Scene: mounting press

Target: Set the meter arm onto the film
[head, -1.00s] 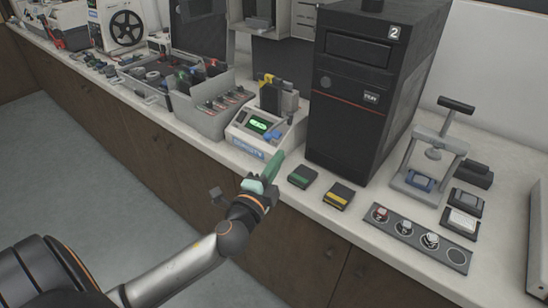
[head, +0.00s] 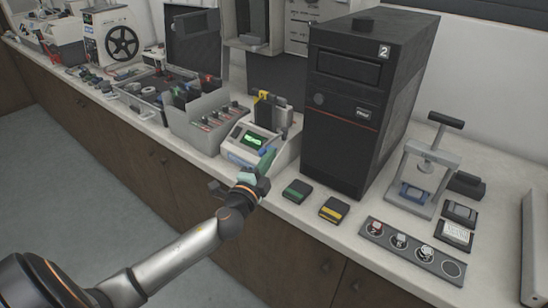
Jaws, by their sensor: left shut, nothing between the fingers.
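The meter (head: 238,148) is a pale sloped box with a lit green display (head: 252,140), standing left of the black tower. A small blue part (head: 268,150) shows at its right side; it may belong to the meter arm, but I cannot tell. My left gripper (head: 262,165), with green fingers, is shut and empty at the meter's front right corner. Its fingers overlap the meter in the picture, and I cannot tell if they touch it. The film cannot be made out; the gripper hides part of the meter's right side. My right gripper is out of view.
The black tower (head: 345,110) stands close on the right. Green-labelled (head: 297,191) and yellow-labelled (head: 334,209) cases lie before it. Farther right are a hand press (head: 426,180) and a strip of round wells (head: 412,251). A grey bin (head: 205,125) stands left of the meter.

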